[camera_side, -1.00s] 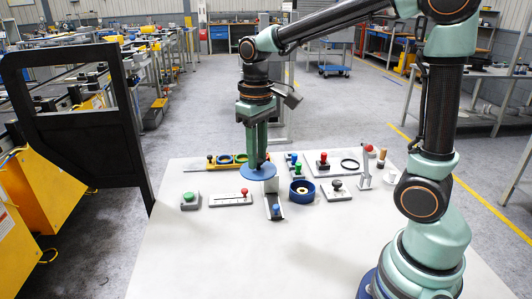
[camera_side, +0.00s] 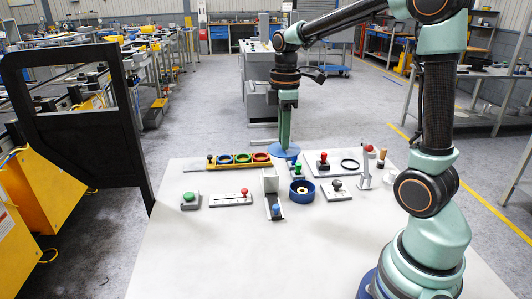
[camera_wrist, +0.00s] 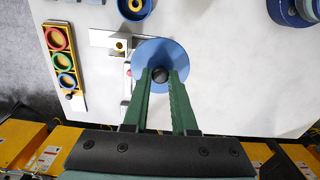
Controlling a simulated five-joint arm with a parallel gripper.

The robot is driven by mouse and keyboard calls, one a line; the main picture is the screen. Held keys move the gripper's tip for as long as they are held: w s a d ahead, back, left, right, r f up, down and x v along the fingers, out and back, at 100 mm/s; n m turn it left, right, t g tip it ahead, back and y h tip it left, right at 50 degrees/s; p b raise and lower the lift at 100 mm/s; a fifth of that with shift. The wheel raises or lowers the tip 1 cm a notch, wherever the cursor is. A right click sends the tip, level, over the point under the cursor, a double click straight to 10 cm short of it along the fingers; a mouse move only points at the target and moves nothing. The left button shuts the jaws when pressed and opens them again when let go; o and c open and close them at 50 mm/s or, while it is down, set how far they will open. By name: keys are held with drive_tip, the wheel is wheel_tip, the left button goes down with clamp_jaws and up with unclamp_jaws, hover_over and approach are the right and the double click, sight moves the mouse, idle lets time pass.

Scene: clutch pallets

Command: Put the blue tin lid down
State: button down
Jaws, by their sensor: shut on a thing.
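The blue tin lid (camera_side: 284,155) is a flat blue disc. In the wrist view the lid (camera_wrist: 160,50) shows a dark knob at its middle. My gripper (camera_side: 284,144) is shut on that knob and holds the lid roughly level; in the wrist view the fingers (camera_wrist: 160,76) sit on either side of the knob. The lid appears to be above the table, with nothing seen touching its underside. A round blue tin (camera_side: 302,192) stands open on the table, with a pale ring-shaped thing inside.
A yellow rack (camera_side: 238,161) with blue, green and red rings lies at the back left. The table's front left (camera_side: 190,255) is clear.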

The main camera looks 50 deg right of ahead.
drive_tip(key=d+r+n, duration=0.3)
drive_tip(key=d+n, duration=0.5)
drive_tip(key=d, duration=0.2)
drive_tip(key=shift+s+d, duration=0.15)
drive_tip(key=shift+s, duration=0.15)
drive_tip(key=shift+f, duration=0.1)
wheel_tip(320, 180, down, 19)
drive_tip(key=shift+f, duration=0.2)
drive_tip(key=shift+f, duration=0.15)
drive_tip(key=c, duration=0.7)
unclamp_jaws()
